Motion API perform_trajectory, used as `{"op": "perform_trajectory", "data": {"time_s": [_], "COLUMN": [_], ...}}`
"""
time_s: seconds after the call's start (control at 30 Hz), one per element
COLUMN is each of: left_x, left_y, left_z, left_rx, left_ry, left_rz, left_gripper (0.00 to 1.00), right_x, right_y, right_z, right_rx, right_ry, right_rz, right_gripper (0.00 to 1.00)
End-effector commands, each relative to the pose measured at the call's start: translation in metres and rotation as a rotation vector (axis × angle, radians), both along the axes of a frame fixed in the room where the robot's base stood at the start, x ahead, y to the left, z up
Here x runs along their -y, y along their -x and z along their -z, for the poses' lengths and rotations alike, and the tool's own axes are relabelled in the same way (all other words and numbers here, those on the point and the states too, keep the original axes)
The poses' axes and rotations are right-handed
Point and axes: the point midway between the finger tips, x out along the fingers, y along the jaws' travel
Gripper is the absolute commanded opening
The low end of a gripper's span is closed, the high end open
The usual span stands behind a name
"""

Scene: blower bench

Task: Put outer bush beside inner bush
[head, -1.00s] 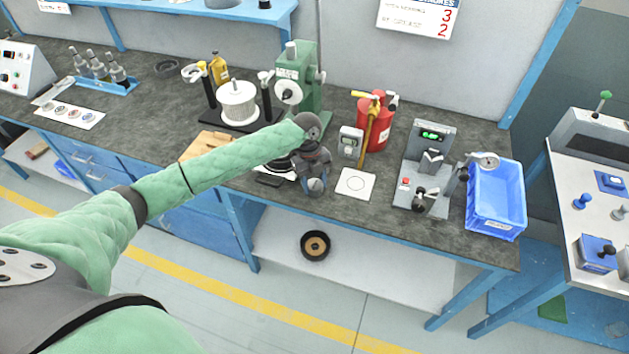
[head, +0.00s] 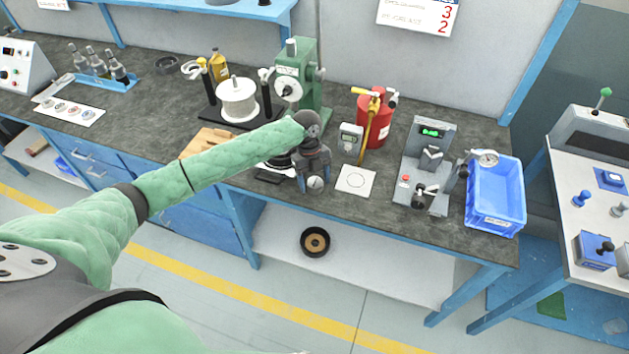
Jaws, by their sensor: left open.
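My left gripper (head: 314,183) is over the front of the bench, pointing down, beside a white card with a drawn circle (head: 355,180). It is open. A small, pale round shape shows at its fingertips; I cannot tell whether it is a bush or part of the gripper. I cannot make out the outer bush or the inner bush with certainty. My arm and gripper hide part of the bench behind them. My right gripper is not in view.
A small grey meter (head: 351,141) and a red canister (head: 374,118) stand behind the card. A grey test fixture (head: 425,165) and a blue bin (head: 496,198) are to the right. A green press (head: 300,75) and white spool (head: 238,100) stand behind my arm.

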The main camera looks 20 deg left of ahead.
Motion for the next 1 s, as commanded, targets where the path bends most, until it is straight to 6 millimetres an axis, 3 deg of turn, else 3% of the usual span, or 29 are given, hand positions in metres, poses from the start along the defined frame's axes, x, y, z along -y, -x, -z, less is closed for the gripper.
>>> {"op": "perform_trajectory", "data": {"time_s": [0.07,0.2,0.6,1.0], "left_x": [-0.002,-0.007,-0.019,-0.021], "left_y": [-0.003,-0.008,-0.021,-0.023], "left_z": [-0.006,-0.029,-0.096,-0.113], "left_rx": [0.002,0.004,0.003,0.001], "left_ry": [-0.001,0.000,0.000,-0.001], "left_rz": [0.000,0.000,0.000,0.000], "left_gripper": [0.66,0.66,0.66,0.66], "right_x": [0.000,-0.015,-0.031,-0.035], "right_y": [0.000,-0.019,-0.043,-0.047], "right_z": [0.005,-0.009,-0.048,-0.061], "right_rx": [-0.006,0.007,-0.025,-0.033], "right_ry": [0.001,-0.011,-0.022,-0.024], "right_rz": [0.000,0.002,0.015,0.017], "right_gripper": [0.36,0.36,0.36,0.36]}}
